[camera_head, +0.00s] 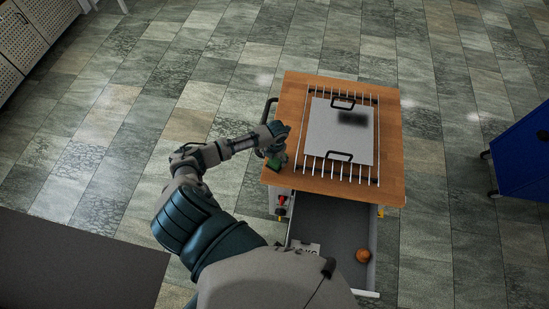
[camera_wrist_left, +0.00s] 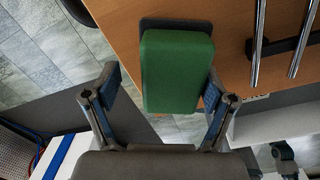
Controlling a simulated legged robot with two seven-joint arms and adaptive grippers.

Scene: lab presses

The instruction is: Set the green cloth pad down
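The green cloth pad (camera_head: 274,162) is at the left edge of the wooden table top, below my left gripper (camera_head: 276,150). In the left wrist view, the pad (camera_wrist_left: 177,70) is a green block with a dark base, over the wooden top's edge. My left gripper (camera_wrist_left: 160,95) has its fingers spread either side of the pad. A gap shows at the left finger, and the right finger is close to or touching the pad. I cannot tell whether the pad rests on the wood. My right gripper is not in view.
A wire rack with a pale plate (camera_head: 330,135) and black handles covers much of the wooden table top (camera_head: 390,185). An open drawer (camera_head: 335,245) below holds an orange-brown round object (camera_head: 363,255). A blue cabinet (camera_head: 525,155) stands at right. Floor around is clear.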

